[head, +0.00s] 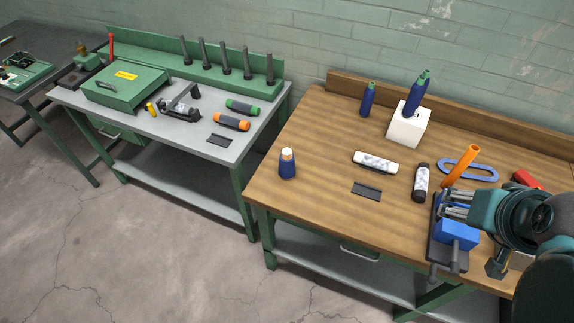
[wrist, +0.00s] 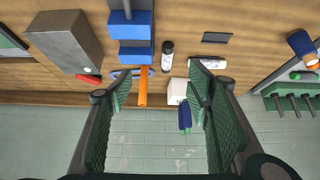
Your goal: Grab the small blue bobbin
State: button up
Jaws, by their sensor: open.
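Three blue bobbin-like pieces stand on the wooden bench. A small dark blue one with a green top (head: 369,99) is at the back, left of the white block. A larger blue-green one (head: 416,95) stands on the white block (head: 407,127). A blue one with a pale top (head: 287,163) is near the bench's left front. In the wrist view a blue and green piece (wrist: 184,118) shows by the white block (wrist: 177,92). My gripper (head: 455,204) is at the bench's right, over the blue vise, apart from all three. It is open and empty in the wrist view (wrist: 155,82).
The blue vise (head: 456,234), an orange rod (head: 461,165), a blue oval ring (head: 467,169) and a red object (head: 527,180) are near my gripper. White (head: 375,162) and black-capped (head: 421,182) cylinders lie mid-bench. The bench's left front is mostly clear.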

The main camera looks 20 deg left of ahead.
jog(key=w+a+r+n+g+y+p, duration=0.1)
jog(key=w+a+r+n, duration=0.1)
jog(key=w+a+r, duration=0.3)
jog(key=w+a+r+n+g, duration=0.1)
jog(key=w+a+r+n, duration=0.15)
jog(key=a, duration=0.45)
jog(key=n+g+p, duration=0.3)
jog(key=n+g, duration=0.1)
jog(key=n, duration=0.2)
send_over(288, 152)
notch_tip(288, 152, down, 3)
jog(key=shift+n, duration=0.25)
notch_tip(288, 152, down, 21)
jog(key=shift+a+f, duration=0.1)
jog(key=shift+f, duration=0.55)
jog(key=shift+f, duration=0.1)
jog(key=shift+w+a+f, duration=0.1)
jog(key=shift+w+f, duration=0.05)
jog(key=shift+f, duration=1.05)
